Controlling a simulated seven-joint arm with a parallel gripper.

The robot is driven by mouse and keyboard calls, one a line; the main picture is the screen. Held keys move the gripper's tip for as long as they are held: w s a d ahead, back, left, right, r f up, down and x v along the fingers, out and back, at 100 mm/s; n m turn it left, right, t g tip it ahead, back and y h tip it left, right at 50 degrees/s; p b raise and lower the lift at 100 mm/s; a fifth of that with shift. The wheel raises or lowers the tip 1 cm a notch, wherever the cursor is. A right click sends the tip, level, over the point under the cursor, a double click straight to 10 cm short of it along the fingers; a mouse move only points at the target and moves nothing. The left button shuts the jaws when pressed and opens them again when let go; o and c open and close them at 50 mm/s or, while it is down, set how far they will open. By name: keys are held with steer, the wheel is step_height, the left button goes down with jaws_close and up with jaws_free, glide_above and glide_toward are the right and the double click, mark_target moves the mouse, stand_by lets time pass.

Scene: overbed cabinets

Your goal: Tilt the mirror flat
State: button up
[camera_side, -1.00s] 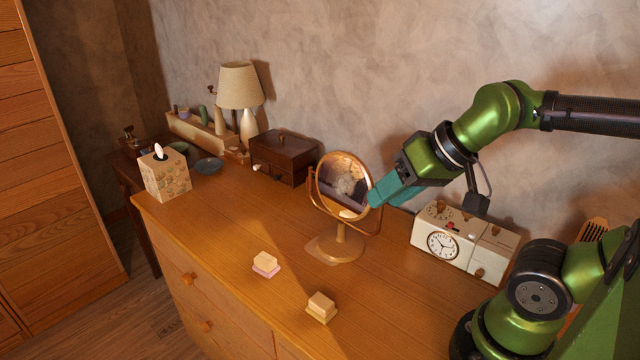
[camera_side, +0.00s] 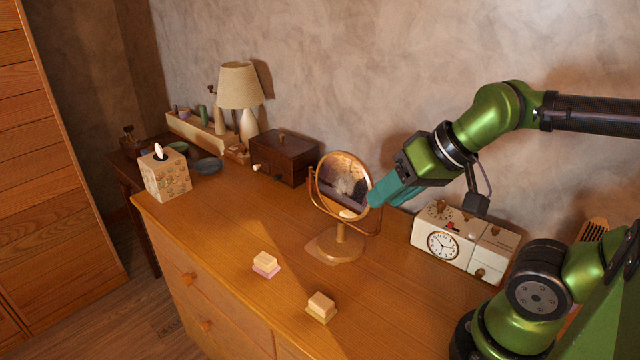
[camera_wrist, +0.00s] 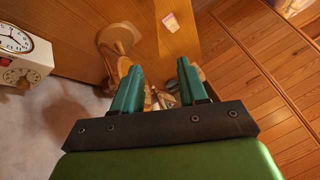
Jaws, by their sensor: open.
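The round mirror (camera_side: 342,184) stands on the dresser in a wooden frame on a round wooden base (camera_side: 335,247). Its glass is tilted and faces the side camera, with reflections in it. My gripper (camera_side: 374,199) has teal fingers and is at the right rim of the mirror. In the wrist view, the gripper (camera_wrist: 156,78) has its fingers apart, with part of the mirror stand (camera_wrist: 120,38) beyond them. The side view does not show clearly whether a finger touches the rim.
A white clock radio (camera_side: 462,243) stands right of the mirror. Two small boxes (camera_side: 266,264) (camera_side: 321,306) lie in front. A dark wooden box (camera_side: 284,158), a lamp (camera_side: 240,88) and a tissue box (camera_side: 166,174) stand to the left. The wall is close behind.

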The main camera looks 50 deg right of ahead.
steer(key=shift+d+f, duration=0.1)
steer(key=shift+c, duration=0.5)
steer(key=n+g, duration=0.4)
steer(key=g, duration=0.3)
glide_toward(348, 153)
steer(key=f, duration=0.4)
steer(key=a+f, duration=0.1)
steer(key=f, duration=0.3)
steer(key=a+f, duration=0.1)
steer(key=f, duration=0.3)
steer(key=shift+w, duration=0.2)
steer(key=shift+c, duration=0.2)
steer(key=shift+d, duration=0.1)
jaws_close()
